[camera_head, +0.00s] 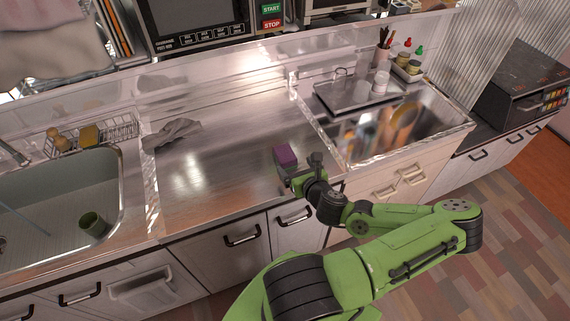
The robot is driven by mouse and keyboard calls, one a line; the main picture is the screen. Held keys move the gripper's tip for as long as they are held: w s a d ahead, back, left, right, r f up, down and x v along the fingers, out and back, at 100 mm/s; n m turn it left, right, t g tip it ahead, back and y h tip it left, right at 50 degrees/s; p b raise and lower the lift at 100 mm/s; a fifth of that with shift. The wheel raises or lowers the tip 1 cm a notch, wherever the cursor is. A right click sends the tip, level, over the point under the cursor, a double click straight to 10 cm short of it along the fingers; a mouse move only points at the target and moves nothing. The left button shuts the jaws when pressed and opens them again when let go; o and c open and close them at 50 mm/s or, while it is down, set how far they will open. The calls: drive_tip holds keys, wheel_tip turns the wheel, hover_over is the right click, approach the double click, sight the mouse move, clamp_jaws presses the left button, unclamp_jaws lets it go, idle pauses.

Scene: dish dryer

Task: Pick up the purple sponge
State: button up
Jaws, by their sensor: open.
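The purple sponge (285,155) lies on the steel counter (220,170) near its front edge, right of the middle of the view. Its top looks purple and its side paler. My gripper (290,175) is just in front of the sponge, at the counter's front edge. It is open, and its fingers are small and partly hidden by the wrist. I cannot tell whether the fingers touch the sponge or reach around it.
A grey cloth (172,133) lies on the counter to the left. A sink (60,195) with a green cup (93,225) is at far left. Mid-counter is clear.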

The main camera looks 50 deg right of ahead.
sight(284, 154)
drive_tip(key=shift+w+d+f+b, duration=0.25)
drive_tip(key=shift+f+b, duration=0.25)
drive_tip(key=shift+b, duration=0.7)
drive_tip(key=w+b, duration=0.1)
drive_tip(key=b, duration=0.1)
drive_tip(key=shift+w+d+b, duration=0.1)
drive_tip(key=shift+b, duration=0.2)
drive_tip(key=shift+w+d+f+b, duration=0.15)
drive_tip(key=shift+w+f+b, duration=0.35)
drive_tip(key=shift+b, duration=0.5)
drive_tip(key=shift+w+d+f+b, duration=0.1)
drive_tip(key=shift+w+d+b, duration=0.15)
drive_tip(key=shift+b, duration=0.2)
drive_tip(key=shift+w+d+r+b, duration=0.25)
drive_tip(key=shift+w+b, duration=0.1)
drive_tip(key=shift+b, duration=0.2)
drive_tip(key=shift+w, duration=0.25)
drive_tip(key=shift+x, duration=2.3)
